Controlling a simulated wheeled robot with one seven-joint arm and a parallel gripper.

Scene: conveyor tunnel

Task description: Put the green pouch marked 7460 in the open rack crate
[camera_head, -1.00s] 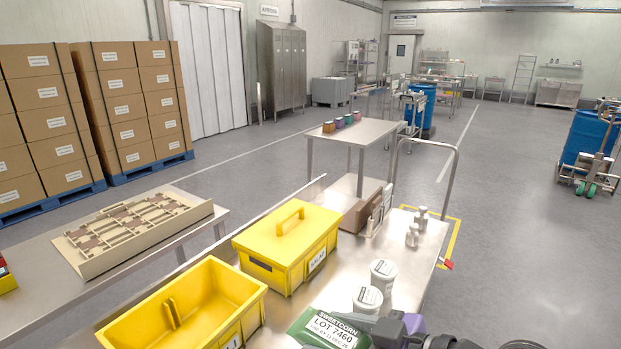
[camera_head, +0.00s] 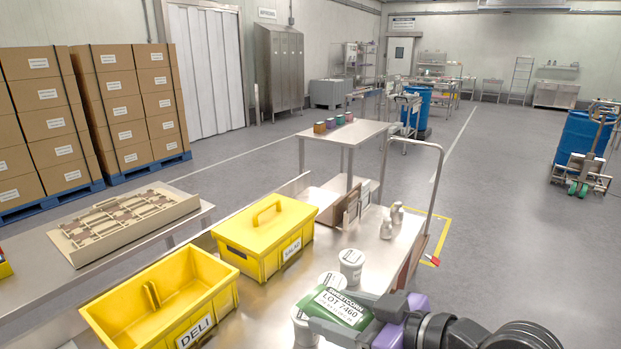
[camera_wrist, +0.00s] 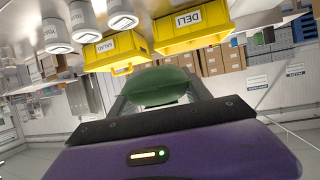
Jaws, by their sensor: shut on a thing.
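My gripper (camera_head: 362,326) is shut on a green pouch (camera_head: 340,307), whose white label reads LOT 7460. The pouch is held up in front of the white tubs and hides part of one. In the wrist view the pouch (camera_wrist: 160,88) sits between the fingers.
A beige tray (camera_head: 120,222) lies on the table at left. A metal handrail (camera_head: 437,190) rises at the table's right. Open floor lies right.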

